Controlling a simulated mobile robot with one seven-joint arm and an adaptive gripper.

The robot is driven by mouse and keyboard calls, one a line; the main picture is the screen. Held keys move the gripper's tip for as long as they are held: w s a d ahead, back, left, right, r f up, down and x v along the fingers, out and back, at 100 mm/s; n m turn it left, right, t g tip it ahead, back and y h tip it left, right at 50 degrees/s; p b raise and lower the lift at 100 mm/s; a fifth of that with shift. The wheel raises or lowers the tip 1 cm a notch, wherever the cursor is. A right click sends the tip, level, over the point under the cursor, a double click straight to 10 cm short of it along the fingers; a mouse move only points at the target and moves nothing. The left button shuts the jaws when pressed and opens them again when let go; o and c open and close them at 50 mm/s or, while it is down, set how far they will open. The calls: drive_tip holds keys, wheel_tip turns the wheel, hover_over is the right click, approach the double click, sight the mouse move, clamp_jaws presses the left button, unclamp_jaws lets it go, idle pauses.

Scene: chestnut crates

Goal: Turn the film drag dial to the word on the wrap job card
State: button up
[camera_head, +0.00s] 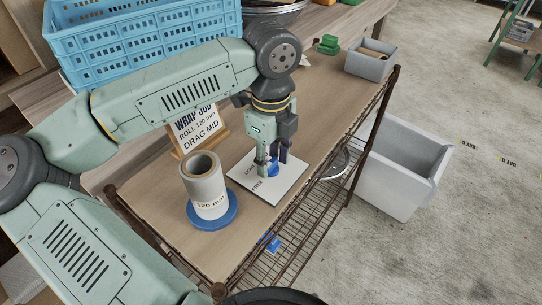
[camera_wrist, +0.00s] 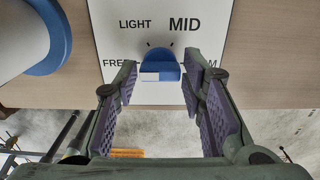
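The film drag dial is a blue knob (camera_wrist: 162,57) on a white plate (camera_head: 247,186). In the wrist view the plate (camera_wrist: 220,20) reads FREE, LIGHT, MID and a partly hidden word ending in M. A white patch shows on the knob's near left face; I cannot tell which word the knob points to. The wrap job card (camera_head: 197,124) reads "ROLL 120 mm, DRAG MID". My gripper (camera_head: 272,168) points down over the plate. In the wrist view its purple-padded fingers (camera_wrist: 159,74) are open, one on each side of the knob, with gaps visible.
A film roll (camera_head: 207,190) marked 120 mm stands on a blue base (camera_head: 212,216) left of the plate. A blue crate (camera_head: 140,45) is behind. A grey bin (camera_head: 369,66) and green object (camera_head: 327,45) sit farther back. A larger grey bin (camera_head: 400,190) stands right of the bench.

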drive_tip(key=c, duration=0.7)
